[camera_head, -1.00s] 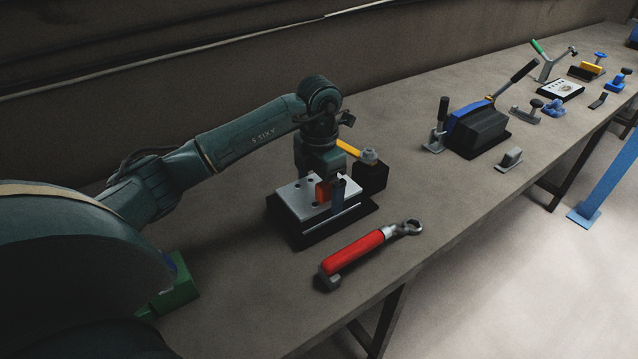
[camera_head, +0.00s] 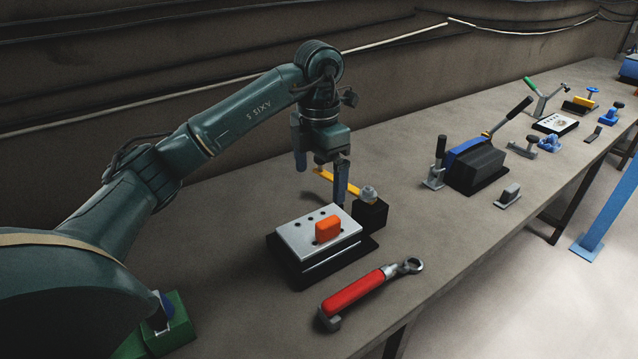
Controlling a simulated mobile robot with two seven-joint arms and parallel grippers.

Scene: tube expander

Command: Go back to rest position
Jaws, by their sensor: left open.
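My left gripper (camera_head: 320,176) is open and empty, pointing down above the back of a silver plate with several holes (camera_head: 297,234) on a black base. An orange block (camera_head: 328,230) stands upright on the plate, in or over one of its holes; its foot cannot be made out. The gripper is above and behind the block, apart from it. My right gripper does not show.
A red-handled tool (camera_head: 352,294) lies in front of the plate. A black block with a yellow lever (camera_head: 371,213) stands right of it, close to the gripper. A blue-and-black device (camera_head: 477,165) and several small tools stand farther right on the grey table (camera_head: 420,235).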

